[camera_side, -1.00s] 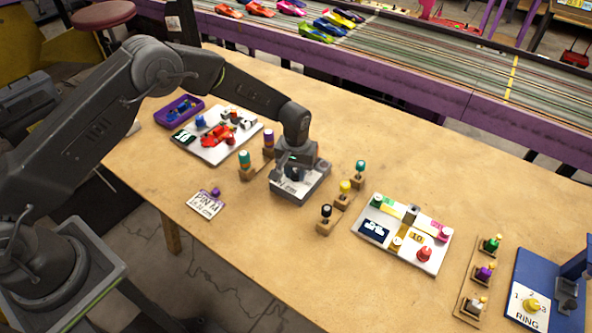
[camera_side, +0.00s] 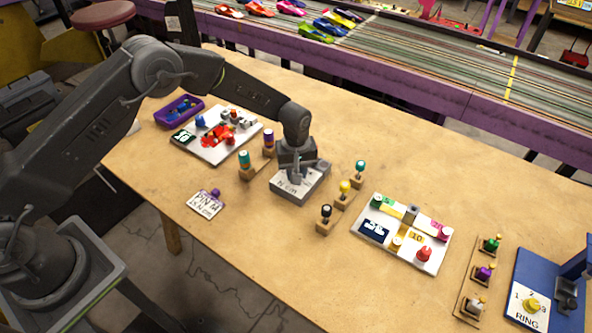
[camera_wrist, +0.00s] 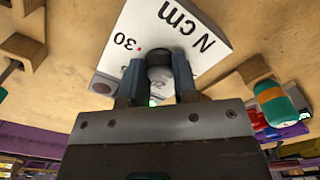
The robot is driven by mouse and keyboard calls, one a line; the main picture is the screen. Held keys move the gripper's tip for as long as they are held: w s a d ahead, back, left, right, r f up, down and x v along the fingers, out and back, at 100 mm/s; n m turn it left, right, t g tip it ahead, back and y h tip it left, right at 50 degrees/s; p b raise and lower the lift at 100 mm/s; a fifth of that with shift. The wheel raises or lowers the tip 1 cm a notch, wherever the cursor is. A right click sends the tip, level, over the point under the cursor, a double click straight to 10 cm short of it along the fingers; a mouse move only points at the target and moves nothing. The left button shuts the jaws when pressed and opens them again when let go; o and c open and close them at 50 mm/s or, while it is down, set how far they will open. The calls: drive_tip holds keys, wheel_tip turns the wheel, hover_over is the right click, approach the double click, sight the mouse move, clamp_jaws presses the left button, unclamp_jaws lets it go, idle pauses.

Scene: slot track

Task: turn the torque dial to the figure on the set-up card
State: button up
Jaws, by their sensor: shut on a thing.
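The torque dial unit is a grey block with a white face (camera_side: 289,189) marked "N cm", on the table near the middle. In the wrist view its white face (camera_wrist: 205,35) shows "N cm" and a "30" beside a small red mark. My gripper (camera_side: 295,177) is over the unit, pointing down. In the wrist view my gripper (camera_wrist: 160,75) is shut on the dark dial knob (camera_wrist: 160,57), a finger on each side. Most of the dial is hidden. The set-up card (camera_side: 206,204) lies at left front, reading "PIN M" above a smaller line I cannot read surely.
Several drivers in wooden blocks stand close by: two at left (camera_side: 245,165) and others at right (camera_side: 345,188). A white board (camera_side: 388,247) with coloured parts lies further right. A red car (camera_side: 216,136) on a board is behind left. Front table is clear.

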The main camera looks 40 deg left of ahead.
drive_tip(key=o, duration=0.9)
wheel_tip(320, 180, up, 14)
drive_tip(key=shift+f, duration=0.1)
idle(0.4)
